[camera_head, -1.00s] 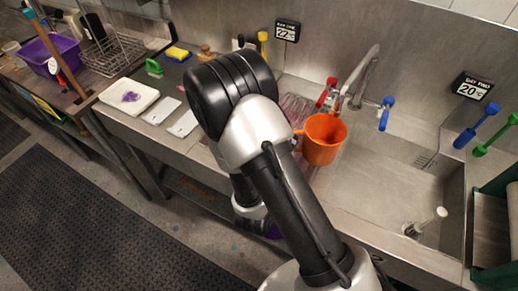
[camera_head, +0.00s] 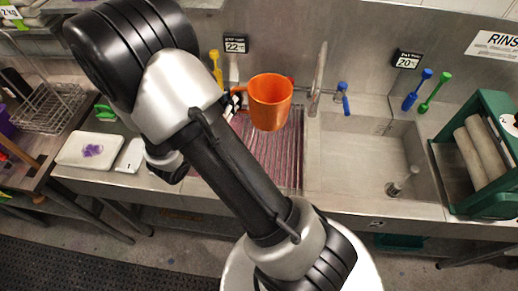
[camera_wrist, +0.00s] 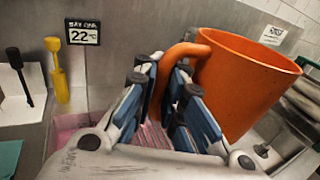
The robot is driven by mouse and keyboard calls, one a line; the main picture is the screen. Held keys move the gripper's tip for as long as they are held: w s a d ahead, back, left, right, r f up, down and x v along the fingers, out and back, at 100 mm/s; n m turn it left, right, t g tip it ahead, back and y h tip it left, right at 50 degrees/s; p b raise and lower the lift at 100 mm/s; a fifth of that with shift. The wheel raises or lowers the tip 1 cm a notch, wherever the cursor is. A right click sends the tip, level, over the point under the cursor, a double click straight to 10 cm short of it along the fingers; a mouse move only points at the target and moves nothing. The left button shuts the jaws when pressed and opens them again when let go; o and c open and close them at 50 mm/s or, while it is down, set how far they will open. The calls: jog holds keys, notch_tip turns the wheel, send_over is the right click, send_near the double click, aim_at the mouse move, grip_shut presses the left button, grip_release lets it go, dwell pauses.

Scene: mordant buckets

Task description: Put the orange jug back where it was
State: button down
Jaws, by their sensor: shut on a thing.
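The orange jug (camera_head: 270,102) is held up in front of the steel back wall, above the ribbed drainer, in the head view. It is about upright, mouth up. In the wrist view the jug (camera_wrist: 238,85) fills the upper right, and its handle runs down between the fingers of my gripper (camera_wrist: 168,92). My gripper is shut on the handle. In the head view my gripper (camera_head: 234,103) is mostly hidden behind my arm, left of the jug. The jug's base appears clear of the drainer.
The ribbed pinkish drainer (camera_head: 285,155) lies left of the sink basin (camera_head: 360,165). A tap (camera_head: 318,80) stands just right of the jug. A yellow-handled tool (camera_head: 216,70) and a 22 °C display (camera_head: 235,45) are behind. A green rack with rollers (camera_head: 475,150) stands at right.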

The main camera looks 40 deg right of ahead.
notch_tip(320, 180, down, 20)
jog(key=b, duration=0.5)
jog(key=shift+r, duration=0.25)
jog(key=c, duration=2.2)
grip_release()
jog(key=shift+f, duration=0.25)
jog(key=o, duration=0.5)
jog(key=shift+r, duration=0.15)
